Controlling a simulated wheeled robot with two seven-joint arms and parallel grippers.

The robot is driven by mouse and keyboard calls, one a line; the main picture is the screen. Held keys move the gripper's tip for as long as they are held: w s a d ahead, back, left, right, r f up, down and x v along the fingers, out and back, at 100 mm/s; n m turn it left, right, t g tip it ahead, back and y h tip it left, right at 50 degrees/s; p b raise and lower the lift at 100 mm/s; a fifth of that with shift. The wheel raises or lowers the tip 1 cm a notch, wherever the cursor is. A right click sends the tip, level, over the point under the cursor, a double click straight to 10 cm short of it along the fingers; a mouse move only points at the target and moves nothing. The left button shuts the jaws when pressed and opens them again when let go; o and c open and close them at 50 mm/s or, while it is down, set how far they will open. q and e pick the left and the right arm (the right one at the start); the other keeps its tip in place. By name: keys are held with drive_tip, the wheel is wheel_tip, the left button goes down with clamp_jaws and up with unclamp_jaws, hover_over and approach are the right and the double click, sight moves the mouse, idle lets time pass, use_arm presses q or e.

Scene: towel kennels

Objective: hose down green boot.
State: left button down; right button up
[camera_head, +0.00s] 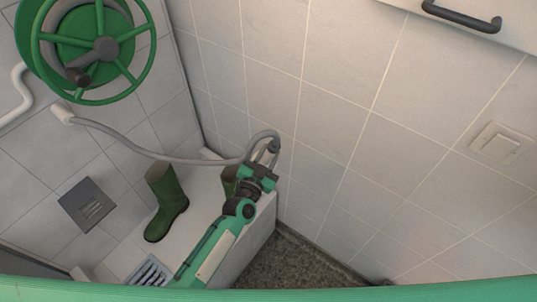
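A green boot (166,204) stands upright on the white ledge of the wash basin at left centre. A second green boot (229,178) stands to its right, mostly hidden behind my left gripper. My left gripper (268,162) is at the right end of the ledge, shut on the end of the grey hose (160,154). The hose loops over the gripper, and a dark nozzle-like end shows there; its exact aim is unclear. No water is visible. My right gripper is not in view.
A green hose reel (98,50) hangs on the tiled wall at upper left. A grey wall plate (87,204) is left of the boots, and a drain grate (149,271) lies below them. A light switch (500,142) is on the right wall. Dark speckled floor (285,264) lies beside the basin.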

sight(265, 153)
use_arm(q)
drive_tip(key=shift+r+p, duration=0.9)
drive_tip(key=shift+r, duration=0.2)
drive_tip(key=shift+a+p+v, duration=0.25)
drive_tip(key=shift+p+v, duration=0.15)
drive_tip(key=shift+v, duration=1.05)
drive_tip(key=shift+w, duration=0.1)
